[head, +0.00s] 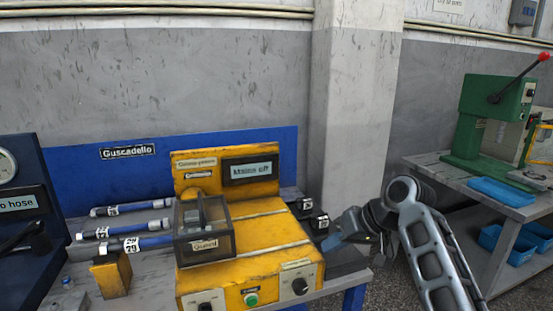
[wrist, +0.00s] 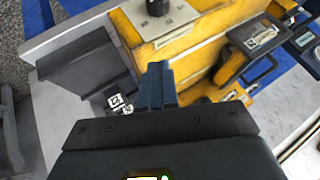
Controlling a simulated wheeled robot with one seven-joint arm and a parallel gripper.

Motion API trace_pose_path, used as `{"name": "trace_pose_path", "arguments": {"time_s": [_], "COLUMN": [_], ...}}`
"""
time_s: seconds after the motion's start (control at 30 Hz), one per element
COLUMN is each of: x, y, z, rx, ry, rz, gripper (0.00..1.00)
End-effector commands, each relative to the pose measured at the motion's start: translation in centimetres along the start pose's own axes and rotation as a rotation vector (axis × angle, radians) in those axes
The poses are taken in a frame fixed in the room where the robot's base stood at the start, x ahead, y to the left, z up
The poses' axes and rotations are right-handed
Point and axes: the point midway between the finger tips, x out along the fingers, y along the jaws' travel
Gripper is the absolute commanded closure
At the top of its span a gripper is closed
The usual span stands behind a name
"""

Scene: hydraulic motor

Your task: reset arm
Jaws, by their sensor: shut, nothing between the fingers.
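My gripper (head: 331,243) is at the right side of the yellow machine in the head view, its arm reaching in from the lower right. In the wrist view its blue fingers (wrist: 157,84) are together with nothing between them. In the wrist view the yellow machine (wrist: 190,40) lies just beyond the fingers. I cannot tell whether the fingertips touch anything.
Dark blocks (head: 314,218) with white tags sit by the machine's right side, close to my gripper. Blue hoses (head: 135,225) lie at left. A green press (head: 490,120) stands on a right-hand bench (head: 440,170). A pillar (head: 350,100) rises behind my arm. Open floor lies between the benches.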

Motion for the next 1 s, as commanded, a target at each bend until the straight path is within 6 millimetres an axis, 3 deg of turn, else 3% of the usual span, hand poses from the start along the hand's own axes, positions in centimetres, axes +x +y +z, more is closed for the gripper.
{"name": "trace_pose_path", "arguments": {"time_s": [0.3, 0.5, 0.77, 1.0], "x": [6.4, 8.1, 7.2, 3.5], "y": [1.7, 2.1, 1.5, -0.1], "z": [10.8, 18.5, 28.3, 36.5], "rx": [0.096, 0.144, 0.179, 0.179], "ry": [0.143, 0.246, 0.369, 0.476], "rz": [0.079, 0.154, 0.262, 0.368], "gripper": [1.00, 1.00, 1.00, 1.00]}}
